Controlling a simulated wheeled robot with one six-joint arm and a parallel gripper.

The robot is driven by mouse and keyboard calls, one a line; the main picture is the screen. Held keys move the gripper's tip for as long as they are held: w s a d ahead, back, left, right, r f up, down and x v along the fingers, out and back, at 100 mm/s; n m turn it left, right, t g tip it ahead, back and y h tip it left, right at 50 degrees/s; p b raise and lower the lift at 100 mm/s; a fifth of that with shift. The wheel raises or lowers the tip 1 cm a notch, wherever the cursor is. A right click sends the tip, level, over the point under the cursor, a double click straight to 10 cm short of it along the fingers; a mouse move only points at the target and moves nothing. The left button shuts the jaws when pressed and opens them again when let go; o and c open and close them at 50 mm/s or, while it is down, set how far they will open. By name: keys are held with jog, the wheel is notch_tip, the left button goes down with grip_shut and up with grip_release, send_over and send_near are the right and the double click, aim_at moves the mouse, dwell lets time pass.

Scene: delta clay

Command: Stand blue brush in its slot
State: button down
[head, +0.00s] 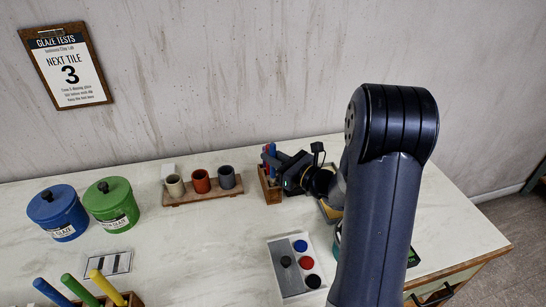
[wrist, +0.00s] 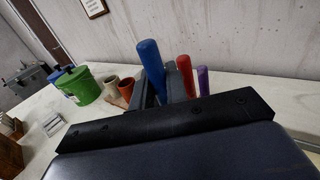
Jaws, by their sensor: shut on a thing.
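My gripper (head: 279,161) is at the small wooden brush holder (head: 270,189) at the back of the table. In the wrist view its dark fingers (wrist: 163,92) are shut on the blue brush (wrist: 150,60), whose thick handle rises above them, tilted slightly left in the picture. A red brush (wrist: 185,75) and a thinner purple brush (wrist: 203,82) stand just right of it in that view. The fingers and wrist hide the blue brush's lower end, so I cannot tell whether it is in a slot.
A wooden tray with three cups (head: 201,182) lies left of the holder. Blue (head: 57,212) and green (head: 111,205) glaze pots stand farther left. A white palette (head: 280,266) lies in front. Another holder with blue, green and yellow handles (head: 103,286) stands at front left.

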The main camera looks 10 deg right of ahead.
aim_at(275, 149)
jog(key=shift+f+b, duration=1.65)
jog(key=shift+f, duration=0.1)
jog(key=shift+s+f+b, duration=0.2)
jog(key=shift+f+b, duration=0.2)
jog(key=shift+b, duration=0.3)
jog(key=c, duration=1.3)
grip_release()
jog(key=shift+r, duration=0.1)
jog(key=shift+w+r+p, duration=0.15)
jog(key=shift+r+p, duration=0.4)
jog(key=shift+r, duration=0.15)
jog(key=shift+w+r+p, duration=0.1)
jog(key=shift+r+p, duration=0.45)
jog(key=shift+r, duration=0.15)
jog(key=shift+r+p, duration=1.45)
jog(key=shift+r, duration=0.75)
jog(key=shift+f, duration=0.2)
